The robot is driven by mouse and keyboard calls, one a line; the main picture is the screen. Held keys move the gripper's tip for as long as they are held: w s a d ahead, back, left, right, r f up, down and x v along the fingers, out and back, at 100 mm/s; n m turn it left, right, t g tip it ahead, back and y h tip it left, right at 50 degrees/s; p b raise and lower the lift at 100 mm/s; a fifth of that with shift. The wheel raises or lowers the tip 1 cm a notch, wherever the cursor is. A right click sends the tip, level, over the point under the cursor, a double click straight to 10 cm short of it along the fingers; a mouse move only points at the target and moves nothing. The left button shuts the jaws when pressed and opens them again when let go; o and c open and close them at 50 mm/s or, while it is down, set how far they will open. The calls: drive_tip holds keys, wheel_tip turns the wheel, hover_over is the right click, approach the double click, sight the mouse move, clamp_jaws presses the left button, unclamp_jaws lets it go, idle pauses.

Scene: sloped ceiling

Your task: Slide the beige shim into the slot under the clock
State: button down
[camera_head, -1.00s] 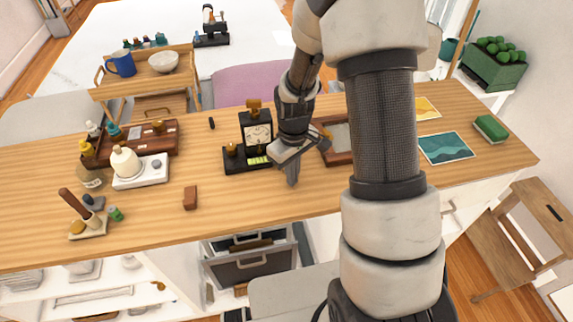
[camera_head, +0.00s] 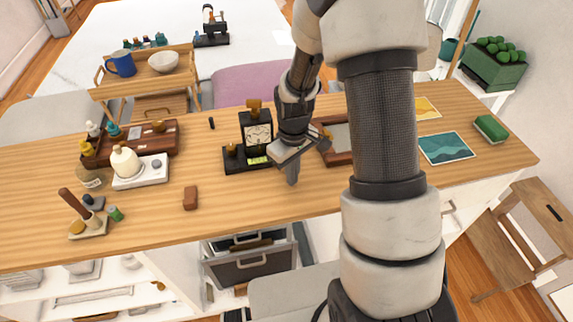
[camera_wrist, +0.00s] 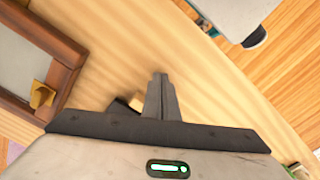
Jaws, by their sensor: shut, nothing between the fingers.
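The black clock (camera_head: 257,131) with a pale dial stands upright on a dark base (camera_head: 236,166), left of my gripper in the head view. A yellow-green patch shows below the dial; I cannot make out the slot. My gripper (camera_head: 292,181) is shut and empty, pointing down just right of the clock base. In the wrist view its closed fingers (camera_wrist: 159,80) are over bare wood. I cannot tell whether the tan piece is the beige shim.
A brown frame or tray (camera_head: 340,157) lies right of my gripper; it also shows in the wrist view (camera_wrist: 65,75). A brown block (camera_head: 190,198) and a white stand (camera_head: 142,176) with a bottle are to the left. The table front between block and gripper is clear.

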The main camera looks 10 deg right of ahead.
drive_tip(key=shift+f, duration=0.15)
drive_tip(key=shift+f+b, duration=0.6)
drive_tip(key=shift+f, duration=0.05)
drive_tip(key=shift+s+f+b, duration=0.45)
drive_tip(key=shift+f+b, duration=0.15)
drive_tip(key=shift+f, duration=0.2)
drive_tip(key=shift+r+p, duration=0.95)
drive_tip(key=shift+r, duration=0.25)
drive_tip(key=shift+s+r+p, duration=0.3)
drive_tip(key=shift+r+p, duration=0.25)
drive_tip(key=shift+r, duration=0.3)
drive_tip(key=shift+s+r+p, duration=0.3)
drive_tip(key=shift+r+p, duration=0.25)
drive_tip(key=shift+r, duration=0.25)
drive_tip(key=shift+s+r+p, duration=0.3)
drive_tip(key=shift+r+p, duration=0.25)
drive_tip(key=shift+r, duration=0.3)
